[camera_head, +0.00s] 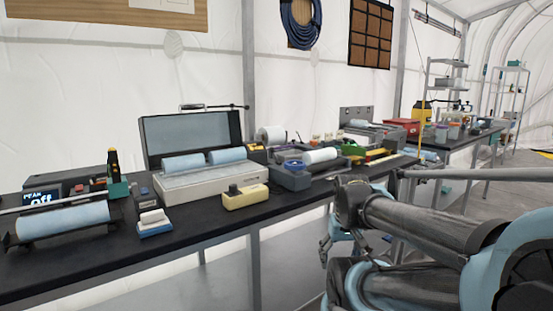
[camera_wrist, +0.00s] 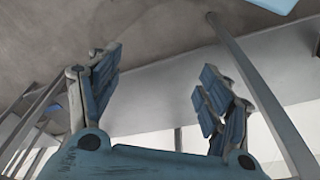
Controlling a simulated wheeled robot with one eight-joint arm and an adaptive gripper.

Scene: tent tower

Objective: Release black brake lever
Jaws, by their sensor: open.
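I cannot make out with certainty which part is the black brake lever. A thin dark rod (camera_head: 215,106) with knobbed ends shows behind the open grey case (camera_head: 190,135), and it may or may not be the lever. My gripper (camera_wrist: 160,68) is open and empty in the wrist view, its two blue-grey fingers spread apart.
The long black table (camera_head: 100,258) carries a blue roll (camera_head: 62,221) on a stand, a display reading "Off" (camera_head: 40,196), a yellow box (camera_head: 245,197) with a dark knob and a grey device (camera_head: 290,178). A grey metal leg (camera_wrist: 265,95) crosses the wrist view's right side. Floor is free in front.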

